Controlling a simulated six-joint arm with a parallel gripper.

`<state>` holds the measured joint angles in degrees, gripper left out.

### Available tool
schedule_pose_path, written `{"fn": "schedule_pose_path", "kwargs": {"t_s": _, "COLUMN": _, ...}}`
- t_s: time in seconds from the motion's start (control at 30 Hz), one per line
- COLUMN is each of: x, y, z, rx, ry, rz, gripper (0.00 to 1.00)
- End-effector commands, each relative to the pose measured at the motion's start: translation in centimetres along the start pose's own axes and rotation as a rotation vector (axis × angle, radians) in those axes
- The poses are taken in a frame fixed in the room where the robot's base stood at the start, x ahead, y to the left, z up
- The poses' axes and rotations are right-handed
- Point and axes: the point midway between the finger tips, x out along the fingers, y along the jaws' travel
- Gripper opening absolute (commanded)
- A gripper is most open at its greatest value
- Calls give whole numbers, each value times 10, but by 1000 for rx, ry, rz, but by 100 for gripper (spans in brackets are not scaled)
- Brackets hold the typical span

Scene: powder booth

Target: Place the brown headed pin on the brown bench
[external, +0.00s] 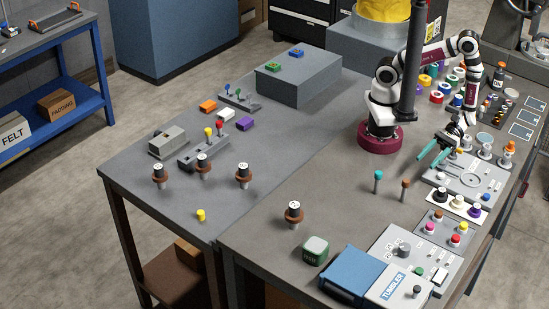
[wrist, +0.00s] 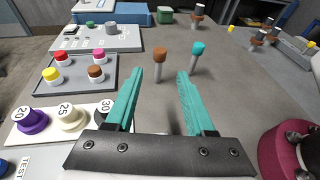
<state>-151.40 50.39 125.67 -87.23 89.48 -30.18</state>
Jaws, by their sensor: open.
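The brown headed pin (external: 404,190) stands upright on the worktop, with a brown head on a grey shank. It also shows in the wrist view (wrist: 160,57), just beyond my left fingertip. A teal headed pin (external: 378,180) stands close beside it, and in the wrist view (wrist: 198,55) it is on the right. My gripper (external: 432,158) has teal fingers, is open and empty, and is apart from both pins; it shows in the wrist view (wrist: 170,72). A brown-grey benchtop (external: 340,190) lies under the pins; I cannot tell if it is the brown bench.
Button panels (external: 445,228) and a blue tumbler box (external: 352,275) line the right and front. A green cube (external: 316,249) and a brown-collared post (external: 293,214) stand near the front. A grey bench (external: 130,165) adjoins at left. The top left of the pins is mostly clear.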

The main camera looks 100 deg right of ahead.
Motion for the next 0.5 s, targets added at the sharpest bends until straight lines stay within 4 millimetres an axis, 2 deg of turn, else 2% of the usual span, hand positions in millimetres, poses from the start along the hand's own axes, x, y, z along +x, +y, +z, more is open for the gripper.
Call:
{"fn": "schedule_pose_path", "kwargs": {"t_s": 0.2, "x": -1, "y": 1, "z": 0, "rx": 2, "ry": 5, "rz": -2, "gripper": 54}}
{"fn": "schedule_pose_path", "kwargs": {"t_s": 0.3, "x": -24, "y": 10, "z": -5, "rx": 25, "ry": 92, "rz": -40, "gripper": 54}}
{"fn": "schedule_pose_path", "kwargs": {"t_s": 0.33, "x": -26, "y": 11, "z": -6, "rx": 25, "ry": 103, "rz": -46, "gripper": 54}}
{"fn": "schedule_pose_path", "kwargs": {"t_s": 0.43, "x": -12, "y": 8, "z": -8, "rx": 19, "ry": 99, "rz": -52, "gripper": 54}}
{"fn": "schedule_pose_path", "kwargs": {"t_s": 0.5, "x": 8, "y": 6, "z": -10, "rx": 18, "ry": 99, "rz": -56, "gripper": 54}}
